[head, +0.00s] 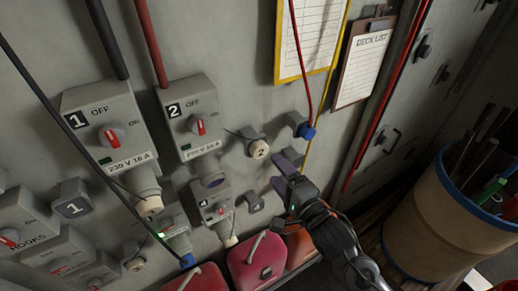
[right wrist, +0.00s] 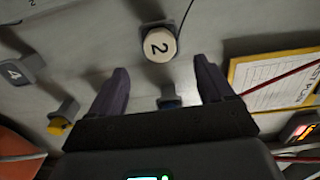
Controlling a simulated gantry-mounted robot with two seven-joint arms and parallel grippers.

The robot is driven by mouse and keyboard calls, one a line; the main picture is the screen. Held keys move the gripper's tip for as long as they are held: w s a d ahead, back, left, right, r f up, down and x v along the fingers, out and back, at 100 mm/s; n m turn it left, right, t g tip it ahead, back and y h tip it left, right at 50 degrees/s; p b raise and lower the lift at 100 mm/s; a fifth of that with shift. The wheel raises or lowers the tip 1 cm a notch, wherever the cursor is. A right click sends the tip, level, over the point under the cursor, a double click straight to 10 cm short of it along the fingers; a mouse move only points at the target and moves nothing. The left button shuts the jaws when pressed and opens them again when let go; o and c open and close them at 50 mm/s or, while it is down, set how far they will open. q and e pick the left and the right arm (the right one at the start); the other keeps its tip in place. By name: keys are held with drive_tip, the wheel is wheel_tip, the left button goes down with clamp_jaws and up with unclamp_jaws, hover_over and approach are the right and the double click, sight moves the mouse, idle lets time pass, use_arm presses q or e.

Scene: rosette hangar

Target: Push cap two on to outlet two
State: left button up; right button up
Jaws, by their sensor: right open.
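Cap two (head: 259,149), a cream round cap marked 2 on a thin cord, sits on a grey wall holder. It also shows in the right wrist view (right wrist: 159,44), ahead of the fingertips. Outlet two (head: 212,181) is the round dark mouth under the grey switch box (head: 188,114) marked 2, left of the cap; no cap shows on it. My right gripper (head: 283,174) is open and empty, just right of and below cap two. In the right wrist view its dark fingers (right wrist: 160,78) stand apart, with the cap beyond the gap. My left gripper is out of view.
Switch box one (head: 106,124) is left of box two, with switch box four (head: 216,208) below. Red canisters (head: 257,261) stand below; a barrel (head: 447,224) stands right. Cords cross the wall.

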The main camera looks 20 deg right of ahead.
sight(261, 153)
drive_tip(key=b+x, duration=0.1)
drive_tip(key=x, duration=0.3)
drive_tip(key=shift+p+x, duration=0.45)
drive_tip(key=shift+x, duration=1.55)
drive_tip(key=shift+p, duration=0.55)
drive_tip(key=shift+p, duration=0.45)
